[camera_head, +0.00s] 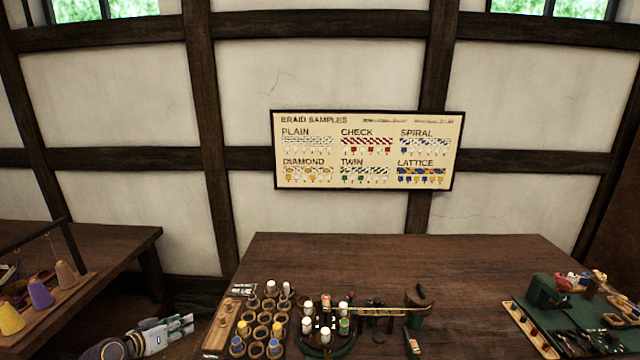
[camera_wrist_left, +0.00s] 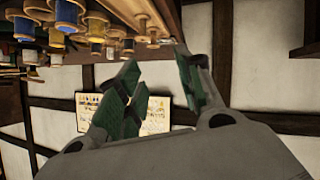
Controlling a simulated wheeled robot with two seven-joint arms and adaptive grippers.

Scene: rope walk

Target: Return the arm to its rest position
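My left gripper (camera_head: 186,324) is at the lower left in the head view, beside the left edge of the main table (camera_head: 390,262). Its arm comes in from the bottom left. In the left wrist view its two green-padded fingers (camera_wrist_left: 160,85) are spread apart, with nothing between them. My right gripper is in neither view.
A wooden tray (camera_head: 217,328) and bobbins in rings stand close right of the left gripper. A round braiding stand (camera_head: 345,347) is beside them. A side table (camera_head: 120,238) with yarn cones (camera_head: 41,295) is at left. A green mat (camera_head: 545,318) lies at right.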

